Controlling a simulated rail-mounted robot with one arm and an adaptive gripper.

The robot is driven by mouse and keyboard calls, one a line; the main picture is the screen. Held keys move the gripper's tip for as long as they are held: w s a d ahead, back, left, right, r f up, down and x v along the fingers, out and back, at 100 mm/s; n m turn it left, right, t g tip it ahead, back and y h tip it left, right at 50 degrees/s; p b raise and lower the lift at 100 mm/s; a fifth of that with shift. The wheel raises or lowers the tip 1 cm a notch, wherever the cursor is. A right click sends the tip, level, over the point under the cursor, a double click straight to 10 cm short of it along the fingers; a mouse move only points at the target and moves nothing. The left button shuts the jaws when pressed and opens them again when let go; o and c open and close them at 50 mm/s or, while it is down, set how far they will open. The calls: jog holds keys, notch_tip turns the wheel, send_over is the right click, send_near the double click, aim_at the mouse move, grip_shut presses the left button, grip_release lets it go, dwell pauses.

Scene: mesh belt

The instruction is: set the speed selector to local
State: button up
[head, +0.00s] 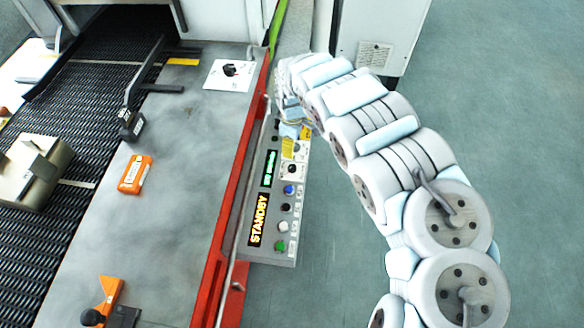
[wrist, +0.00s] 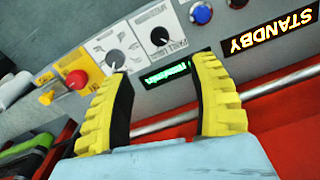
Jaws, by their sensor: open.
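Two selector knobs on white plates sit side by side on the grey control panel (wrist: 225,35). One plate carries a grey knob (wrist: 115,60) inside a marked scale; its lettering is too small to read. The left fingertip is close to the grey knob.
A red emergency button (wrist: 77,79) stands left of the knobs. The panel has a green display (head: 269,168), a "STANDBY" display (head: 258,219) and coloured buttons (head: 280,245). A red rail (head: 235,195) borders it. Another black knob (head: 230,70) sits on the deck. Floor at right is clear.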

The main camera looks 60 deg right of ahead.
aim_at(292, 167)
jog(key=shift+f+b, duration=1.7)
jog(key=shift+f, duration=5)
grip_shut()
